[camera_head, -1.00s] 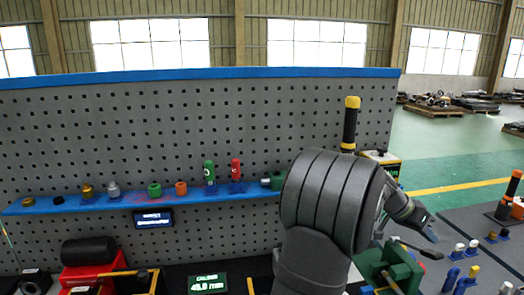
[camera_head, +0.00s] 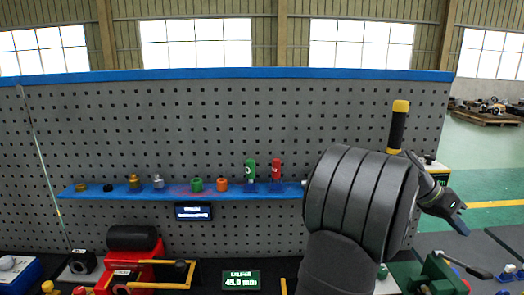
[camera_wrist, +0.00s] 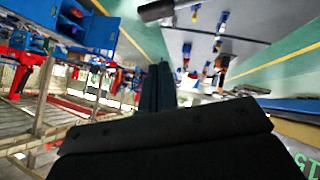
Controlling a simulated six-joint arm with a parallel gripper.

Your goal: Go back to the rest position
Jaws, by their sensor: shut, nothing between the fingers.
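My gripper (camera_head: 455,222) is at the right, past the pegboard's right edge, with its dark fingers pointing down and right. It is clear of the objects around it. In the wrist view its two black fingers (camera_wrist: 160,85) lie together, shut with nothing between them. My thick grey arm stands in front of the board's right part and hides the shelf's right end.
A pegboard (camera_head: 330,110) carries a blue shelf (camera_head: 110,193) with small fittings and green and red cylinders. A yellow-capped black handle (camera_head: 398,125) rises behind my arm. A green vise (camera_head: 436,272) stands below my gripper. A red device (camera_head: 130,265) sits at lower left.

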